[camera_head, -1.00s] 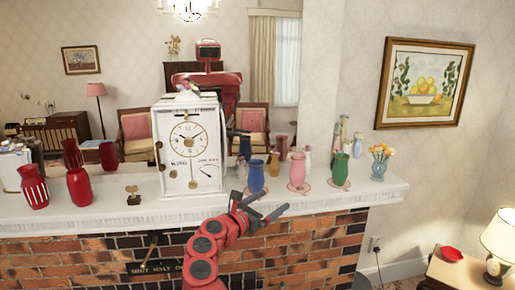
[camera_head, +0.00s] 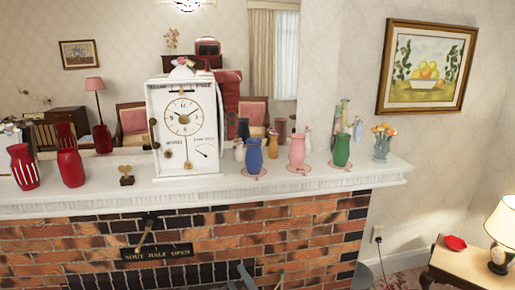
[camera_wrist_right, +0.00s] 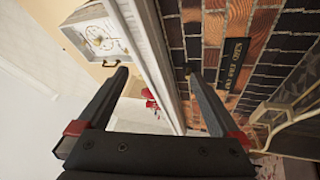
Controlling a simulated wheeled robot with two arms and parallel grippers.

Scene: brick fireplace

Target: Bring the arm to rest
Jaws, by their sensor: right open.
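My right gripper (camera_head: 262,278) shows only in part at the bottom edge of the head view, in front of the brick fireplace (camera_head: 300,230) and below the mantel (camera_head: 330,183). In the right wrist view, my gripper (camera_wrist_right: 155,75) has its two dark fingers spread apart with nothing between them. Most of the right arm is below the head view's frame. My left arm and left gripper are not in view.
On the mantel stand a white clock (camera_head: 185,125), red vases (camera_head: 70,167), a blue vase (camera_head: 254,157), a pink vase (camera_head: 296,150) and a green vase (camera_head: 342,149). A side table (camera_head: 470,264) with a lamp (camera_head: 503,222) stands at lower right.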

